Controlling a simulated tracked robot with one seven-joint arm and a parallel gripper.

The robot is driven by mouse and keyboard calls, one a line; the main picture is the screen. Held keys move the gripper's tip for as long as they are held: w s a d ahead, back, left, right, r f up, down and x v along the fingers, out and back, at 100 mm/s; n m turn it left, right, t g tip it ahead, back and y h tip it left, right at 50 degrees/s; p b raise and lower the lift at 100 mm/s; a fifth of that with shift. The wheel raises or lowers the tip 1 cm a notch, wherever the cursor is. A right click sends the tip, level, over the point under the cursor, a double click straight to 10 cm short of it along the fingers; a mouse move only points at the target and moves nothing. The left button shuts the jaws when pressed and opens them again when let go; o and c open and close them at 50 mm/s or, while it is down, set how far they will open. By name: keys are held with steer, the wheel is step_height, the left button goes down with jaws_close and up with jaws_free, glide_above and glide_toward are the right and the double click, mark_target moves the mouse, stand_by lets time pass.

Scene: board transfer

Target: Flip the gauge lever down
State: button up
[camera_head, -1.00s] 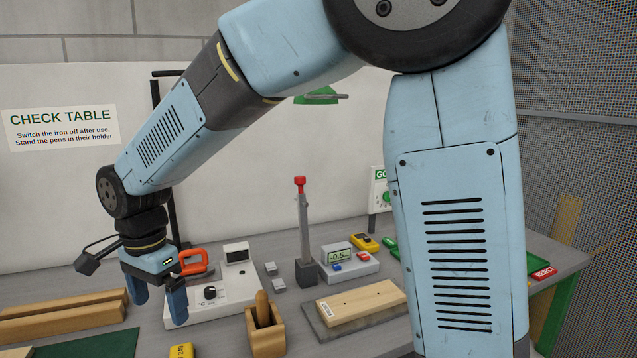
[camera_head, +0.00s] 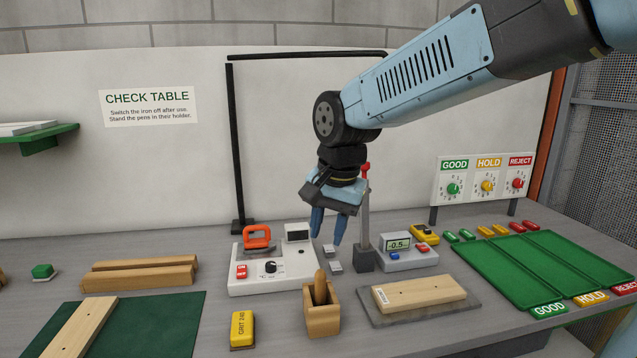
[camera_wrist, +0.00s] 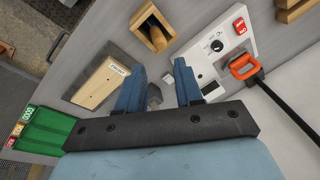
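The gauge lever (camera_head: 365,225) is a grey upright post with a red knob at its top, standing on a dark grey block. Beside it is the gauge box (camera_head: 408,258), pale, with a display reading about -0.5. My gripper (camera_head: 329,238) hangs pointing down just left of the lever in the head view. The wrist partly overlaps the post near the knob, and I cannot tell the depth gap. Its two blue fingers are apart and nothing shows held between them, also in the wrist view (camera_wrist: 159,68). In the wrist view I cannot make out the red knob.
A white iron station (camera_head: 272,272) with an orange-handled iron stands left of the lever. A wooden holder (camera_head: 322,318) is in front, and a wood board (camera_head: 420,293) lies on a grey plate. Green trays (camera_head: 475,270) are at right; a black frame (camera_head: 233,150) stands behind.

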steer(key=shift+n+t, duration=0.8)
steer(key=shift+n, duration=0.1)
steer(key=s+d, duration=0.1)
steer(key=d, duration=0.2)
steer(key=s+d+r, duration=0.1)
steer(key=d, duration=0.2)
steer(key=s+d+r, duration=0.1)
steer(key=s+d, duration=0.1)
steer(key=d, duration=0.1)
steer(key=shift+d, duration=0.15)
steer(key=c, duration=0.5)
steer(key=s+d+n+t, duration=0.1)
steer(key=s+d, duration=0.2)
steer(key=s+d+n+h, duration=0.1)
steer(key=s+d, duration=0.2)
steer(key=d, duration=0.1)
steer(key=shift+s+d+t, duration=0.2)
steer(key=shift+t, duration=0.2)
jaws_close()
steer(key=shift+s+d+f+n, duration=0.1)
steer(key=shift+s+d+n, duration=0.25)
steer(key=shift+s+n, duration=0.05)
